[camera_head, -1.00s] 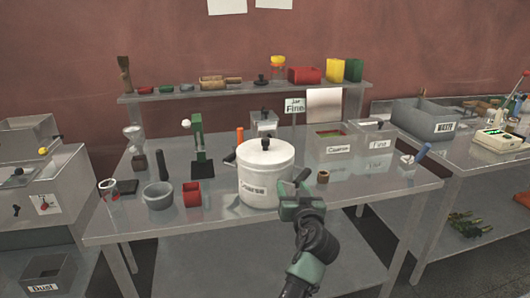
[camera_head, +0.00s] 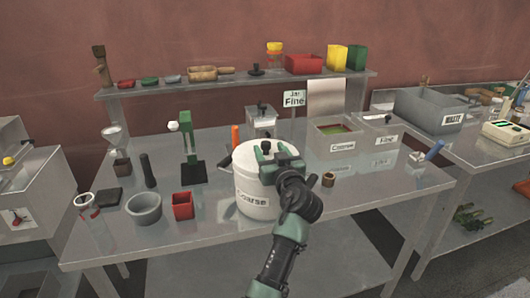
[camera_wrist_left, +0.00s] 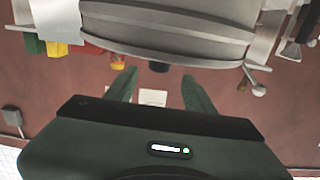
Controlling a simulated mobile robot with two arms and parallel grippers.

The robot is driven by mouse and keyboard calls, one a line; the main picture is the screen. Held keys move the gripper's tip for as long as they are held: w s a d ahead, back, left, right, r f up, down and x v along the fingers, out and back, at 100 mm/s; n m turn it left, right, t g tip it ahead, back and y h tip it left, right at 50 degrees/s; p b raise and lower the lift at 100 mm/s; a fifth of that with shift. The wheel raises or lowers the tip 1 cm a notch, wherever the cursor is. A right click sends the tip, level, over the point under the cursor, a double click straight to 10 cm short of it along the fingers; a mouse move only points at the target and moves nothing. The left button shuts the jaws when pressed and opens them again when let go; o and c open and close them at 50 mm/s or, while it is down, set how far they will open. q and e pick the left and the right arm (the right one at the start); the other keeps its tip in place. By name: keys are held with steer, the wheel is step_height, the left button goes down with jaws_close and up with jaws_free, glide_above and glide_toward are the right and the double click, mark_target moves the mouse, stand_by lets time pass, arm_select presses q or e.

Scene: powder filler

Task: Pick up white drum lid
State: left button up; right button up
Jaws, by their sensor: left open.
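The white drum (camera_head: 246,190) marked "Coarse" stands on the metal table. Its white lid (camera_head: 243,156) sits on top, partly hidden by my left gripper (camera_head: 270,151). The gripper is open over the lid, around the height of its dark knob (camera_head: 265,146). In the left wrist view, which is upside down, the drum lid (camera_wrist_left: 165,45) fills the top. The dark knob (camera_wrist_left: 158,66) shows between the two open fingers of the left gripper (camera_wrist_left: 158,76), near their tips. I cannot tell whether they touch it. My right gripper is not in view.
A red box (camera_head: 182,207) and a grey bowl (camera_head: 144,209) stand left of the drum. A small brown cup (camera_head: 328,180) is to its right. Grey bins marked "Coarse" (camera_head: 342,147) and "Fine" (camera_head: 385,141) stand behind. A shelf (camera_head: 225,82) runs along the back.

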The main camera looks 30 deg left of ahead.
mark_target(267, 145)
arm_select(q)
steer(key=p+x, duration=0.2)
steer(key=x, duration=0.3)
steer(key=shift+w+f, duration=0.1)
steer(key=shift+w+a+f, duration=0.1)
steer(key=shift+w, duration=0.05)
steer(key=shift+c, duration=0.9)
jaws_close()
